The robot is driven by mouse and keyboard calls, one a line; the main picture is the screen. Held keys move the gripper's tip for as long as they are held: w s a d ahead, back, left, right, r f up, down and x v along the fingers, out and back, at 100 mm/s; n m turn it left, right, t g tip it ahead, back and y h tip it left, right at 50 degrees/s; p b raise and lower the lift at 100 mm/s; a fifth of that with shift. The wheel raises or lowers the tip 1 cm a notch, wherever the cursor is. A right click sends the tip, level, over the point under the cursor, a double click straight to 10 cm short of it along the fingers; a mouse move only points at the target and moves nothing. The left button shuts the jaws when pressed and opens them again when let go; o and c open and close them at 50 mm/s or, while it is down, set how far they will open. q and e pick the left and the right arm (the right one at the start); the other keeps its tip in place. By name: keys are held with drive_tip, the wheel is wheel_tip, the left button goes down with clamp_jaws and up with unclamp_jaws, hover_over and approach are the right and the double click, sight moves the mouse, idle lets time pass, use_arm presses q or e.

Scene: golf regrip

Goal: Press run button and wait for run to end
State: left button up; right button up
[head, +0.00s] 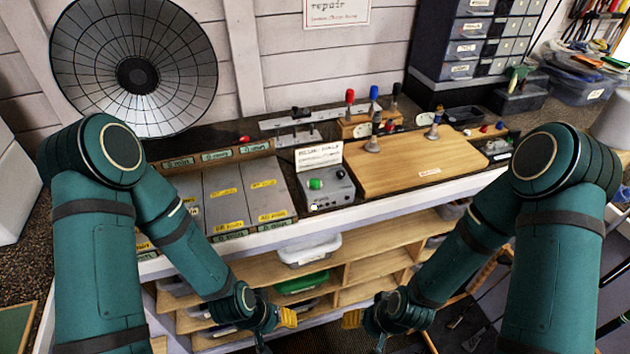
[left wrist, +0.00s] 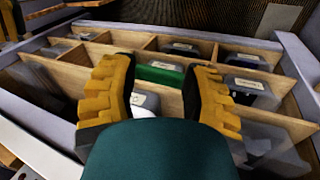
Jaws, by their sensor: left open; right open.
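A grey control box (head: 325,188) stands on the bench in the middle of the head view. A green button (head: 315,184) shows on its top left, and a dark knob sits to the right of it. A white sign (head: 318,157) stands behind the box. My left gripper (head: 290,317) is low in front of the bench shelves, apart from the box. Its yellow fingers (left wrist: 160,95) are spread and empty in the left wrist view. My right gripper (head: 351,319) is also low in front of the shelves, with nothing seen in it. Both are well below the box.
A wooden board (head: 418,161) lies right of the box, with upright tools on it. Grey compartments with yellow labels (head: 228,192) lie to the left. Open wooden shelves with bins (head: 310,249) are under the bench front. Drawers (head: 470,45) stand at the back right.

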use_arm(q)
clamp_jaws()
idle(1.1)
